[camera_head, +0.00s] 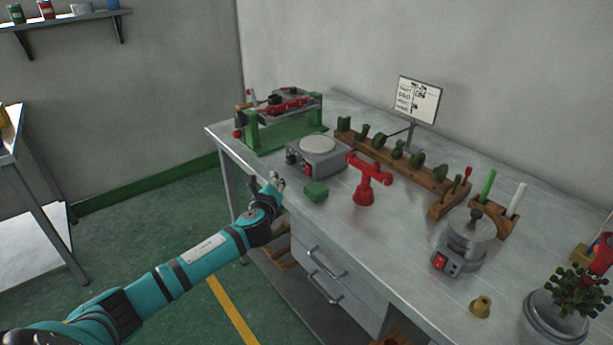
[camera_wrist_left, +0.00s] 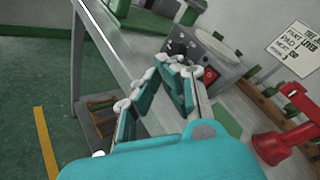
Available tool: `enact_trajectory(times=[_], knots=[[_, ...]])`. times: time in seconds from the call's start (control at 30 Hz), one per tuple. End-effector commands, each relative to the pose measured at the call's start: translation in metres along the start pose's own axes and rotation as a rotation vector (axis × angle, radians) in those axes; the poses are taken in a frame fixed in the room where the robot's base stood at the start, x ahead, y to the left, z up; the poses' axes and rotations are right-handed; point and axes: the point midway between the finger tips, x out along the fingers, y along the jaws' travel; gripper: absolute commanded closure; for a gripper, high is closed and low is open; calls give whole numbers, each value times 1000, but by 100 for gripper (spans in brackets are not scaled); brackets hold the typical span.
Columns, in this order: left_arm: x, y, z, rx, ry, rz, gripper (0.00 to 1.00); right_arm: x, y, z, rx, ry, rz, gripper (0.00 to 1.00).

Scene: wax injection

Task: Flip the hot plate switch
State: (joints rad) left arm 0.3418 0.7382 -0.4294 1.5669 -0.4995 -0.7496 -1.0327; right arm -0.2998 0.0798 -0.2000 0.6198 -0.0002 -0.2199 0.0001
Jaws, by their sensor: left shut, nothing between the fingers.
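The hot plate (camera_head: 328,160) is a grey box with a pale round plate on top, near the far left of the metal workbench. Its red switch (camera_head: 308,170) is on the front face beside a dark knob. The wrist view shows the red switch (camera_wrist_left: 210,74) with the knob (camera_wrist_left: 178,47) to its left. My left gripper (camera_head: 278,180) is shut and empty at the bench's front edge, in front of the hot plate. My right gripper is not in view.
A green-framed device (camera_head: 285,135) stands behind left. A wooden rack (camera_head: 408,172) runs along the back. A grey pot (camera_head: 467,243) with another red switch stands farther right.

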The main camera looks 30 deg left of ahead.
Motion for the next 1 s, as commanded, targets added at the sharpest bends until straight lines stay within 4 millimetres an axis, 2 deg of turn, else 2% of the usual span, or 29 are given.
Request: enact_trajectory(times=[0.27, 0.5, 1.0], knots=[[29, -20, -23, -3, -1, -2, 100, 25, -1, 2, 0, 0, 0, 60], [44, -32, -33, -2, 0, -1, 100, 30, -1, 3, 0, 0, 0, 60], [48, -36, -35, 0, 1, -1, 100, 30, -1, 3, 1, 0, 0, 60]])
